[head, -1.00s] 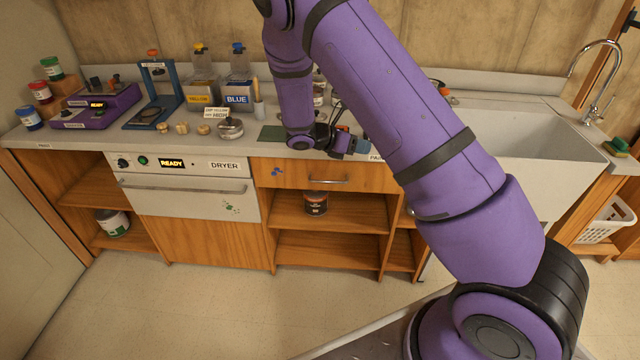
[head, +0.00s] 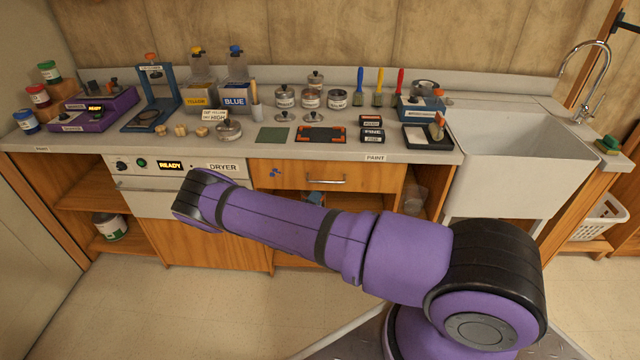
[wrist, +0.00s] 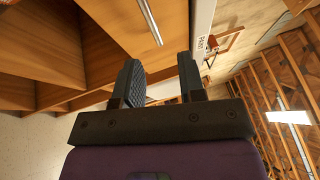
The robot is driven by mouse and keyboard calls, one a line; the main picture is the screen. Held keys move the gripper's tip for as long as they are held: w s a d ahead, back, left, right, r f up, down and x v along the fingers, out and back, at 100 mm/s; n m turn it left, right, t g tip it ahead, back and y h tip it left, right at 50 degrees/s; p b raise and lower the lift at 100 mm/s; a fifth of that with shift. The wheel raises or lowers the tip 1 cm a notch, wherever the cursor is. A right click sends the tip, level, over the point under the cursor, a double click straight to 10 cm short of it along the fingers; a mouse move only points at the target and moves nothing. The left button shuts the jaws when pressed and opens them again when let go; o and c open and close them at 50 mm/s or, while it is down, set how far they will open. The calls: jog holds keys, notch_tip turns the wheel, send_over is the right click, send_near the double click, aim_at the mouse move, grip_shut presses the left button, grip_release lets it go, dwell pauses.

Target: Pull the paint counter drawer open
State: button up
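The paint counter drawer (head: 275,181) is a wooden front with blue paint spots and a horizontal metal bar handle (head: 326,181), under the counter edge by the PAINT label. It looks shut, flush with the cabinet. In the wrist view the handle (wrist: 150,20) shows beyond the fingertips, on the wooden front. My gripper (wrist: 160,78) is open and empty, with a clear gap between its two dark fingers. It is apart from the handle.
The worktop (head: 350,153) holds jars, brushes, stamp pads and trays. The dryer (head: 150,185) is left of the drawer, the sink (head: 520,140) right. Open shelves below the drawer are mostly hidden by my arm. The floor in front is clear.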

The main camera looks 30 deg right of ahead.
aim_at(327, 182)
jog(key=shift+n+t, duration=0.3)
jog(key=shift+n, duration=0.3)
jog(key=x, duration=0.3)
jog(key=f+x, duration=0.1)
jog(key=x, duration=0.6)
jog(key=shift+w+f, duration=0.15)
jog(key=shift+w, duration=0.2)
jog(key=shift+c, duration=0.5)
grip_shut()
